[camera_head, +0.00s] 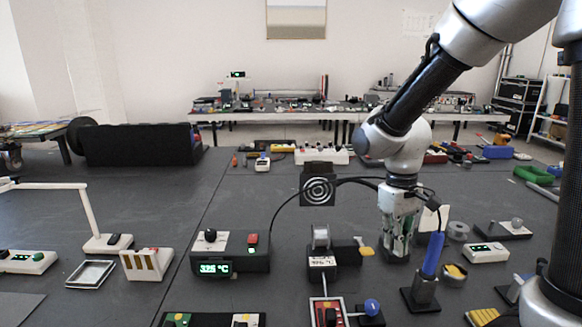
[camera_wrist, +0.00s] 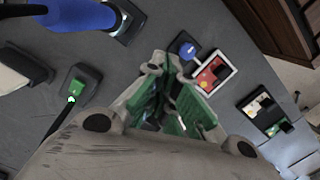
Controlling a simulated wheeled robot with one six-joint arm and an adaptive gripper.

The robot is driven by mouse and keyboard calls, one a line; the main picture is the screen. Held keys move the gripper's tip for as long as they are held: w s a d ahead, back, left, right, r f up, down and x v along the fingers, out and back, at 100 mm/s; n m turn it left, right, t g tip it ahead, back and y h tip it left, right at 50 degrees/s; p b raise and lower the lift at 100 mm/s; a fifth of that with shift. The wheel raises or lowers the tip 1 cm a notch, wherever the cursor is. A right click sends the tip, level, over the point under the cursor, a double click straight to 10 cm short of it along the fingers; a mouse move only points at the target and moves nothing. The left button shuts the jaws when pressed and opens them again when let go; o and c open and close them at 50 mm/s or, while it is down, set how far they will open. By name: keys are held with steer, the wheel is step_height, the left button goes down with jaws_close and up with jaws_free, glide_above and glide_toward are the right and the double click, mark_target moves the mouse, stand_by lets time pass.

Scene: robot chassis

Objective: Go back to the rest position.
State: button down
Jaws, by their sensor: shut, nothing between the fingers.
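My gripper (camera_head: 397,246) hangs from the arm over the dark table, right of the middle in the head view, its fingers pointing down. It is shut and holds nothing. In the wrist view my gripper (camera_wrist: 172,122) shows its green and grey fingers close together. A blue-handled tool (camera_head: 432,256) in a dark stand is just to the right of my gripper in the head view. Its blue handle also shows at the top left of the wrist view (camera_wrist: 80,14).
A temperature box (camera_head: 230,262) with a green display stands left of the middle. A small black device (camera_head: 322,262) with a white label stands left of my gripper. Bare table lies behind the temperature box.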

steer(key=s+d+r+m+t, duration=0.4)
steer(key=s+d+r, duration=0.7)
steer(key=r, duration=0.3)
steer(key=shift+s+r+m+t, duration=0.3)
steer(key=shift+s+t, duration=0.4)
steer(key=shift+t, duration=0.1)
